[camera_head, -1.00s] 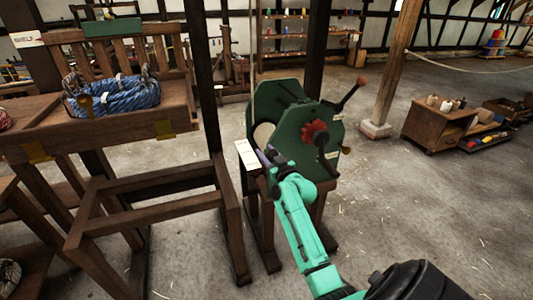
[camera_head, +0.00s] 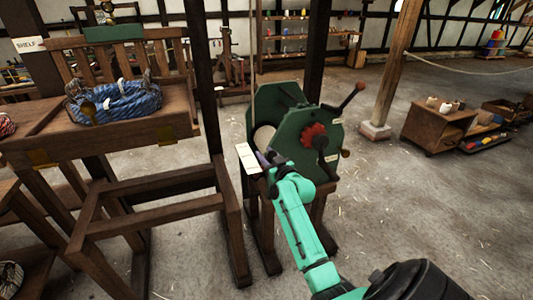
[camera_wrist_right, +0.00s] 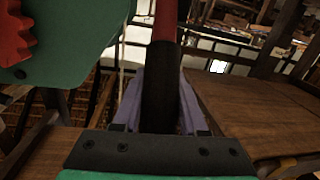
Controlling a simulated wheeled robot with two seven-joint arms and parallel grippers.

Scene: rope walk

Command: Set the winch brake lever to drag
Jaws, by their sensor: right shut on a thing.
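The green winch (camera_head: 283,108) stands on a wooden frame near the middle of the head view, with a red toothed wheel (camera_head: 313,135) on its face. My right gripper (camera_head: 266,160) is at the winch's lower left side, beside a pale label plate (camera_head: 247,157). In the right wrist view its purple fingers (camera_wrist_right: 160,105) are shut on the black part of a lever with a red shaft (camera_wrist_right: 166,20), which looks like the brake lever. In the head view the gripper and arm hide most of that lever. The label's writing is too small to read. My left gripper is out of view.
A crank arm with a round knob (camera_head: 359,87) sticks out at the winch's upper right. A wooden bench with a blue rope coil (camera_head: 120,101) stands left. A wooden post (camera_head: 392,65) and a low cabinet (camera_head: 425,125) are right.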

